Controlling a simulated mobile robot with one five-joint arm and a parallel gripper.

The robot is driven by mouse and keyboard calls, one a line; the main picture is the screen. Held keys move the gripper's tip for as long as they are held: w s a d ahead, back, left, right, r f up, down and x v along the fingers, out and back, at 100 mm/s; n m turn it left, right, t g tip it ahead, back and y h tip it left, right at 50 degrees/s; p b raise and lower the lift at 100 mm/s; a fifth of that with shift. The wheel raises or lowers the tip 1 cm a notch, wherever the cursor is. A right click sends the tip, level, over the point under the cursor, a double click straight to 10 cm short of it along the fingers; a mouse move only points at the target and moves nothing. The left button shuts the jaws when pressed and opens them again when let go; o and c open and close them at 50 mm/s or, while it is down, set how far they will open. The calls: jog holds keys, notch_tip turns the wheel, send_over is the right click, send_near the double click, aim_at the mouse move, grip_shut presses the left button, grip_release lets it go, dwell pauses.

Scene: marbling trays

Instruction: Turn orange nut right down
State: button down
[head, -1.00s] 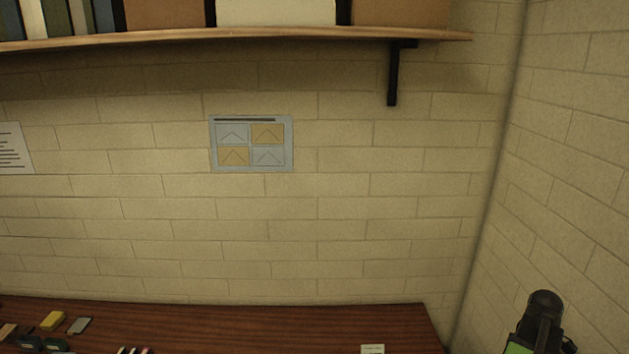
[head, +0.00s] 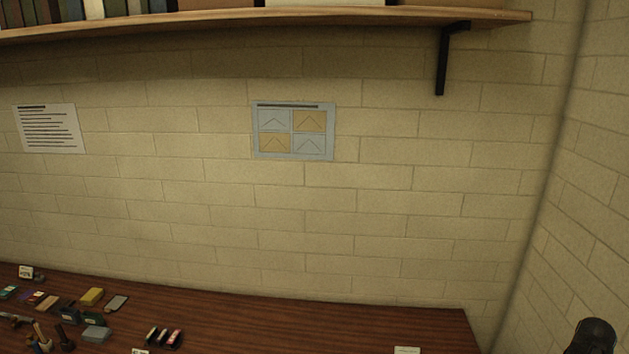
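No orange nut can be made out in the head view. Many small items lie on the brown wooden table (head: 300,325) at the lower left, too small to tell apart surely. A dark rounded part at the lower right corner seems to be part of my own arm. My gripper's fingers are not in view.
Small boxes, one yellow (head: 92,296) and one grey (head: 96,334), lie at the table's left. A white card (head: 407,350) stands at the front.

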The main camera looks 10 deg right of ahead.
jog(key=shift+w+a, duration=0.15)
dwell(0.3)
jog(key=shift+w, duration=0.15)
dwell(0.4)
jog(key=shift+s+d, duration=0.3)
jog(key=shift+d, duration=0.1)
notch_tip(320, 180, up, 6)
jog(key=p, duration=0.6)
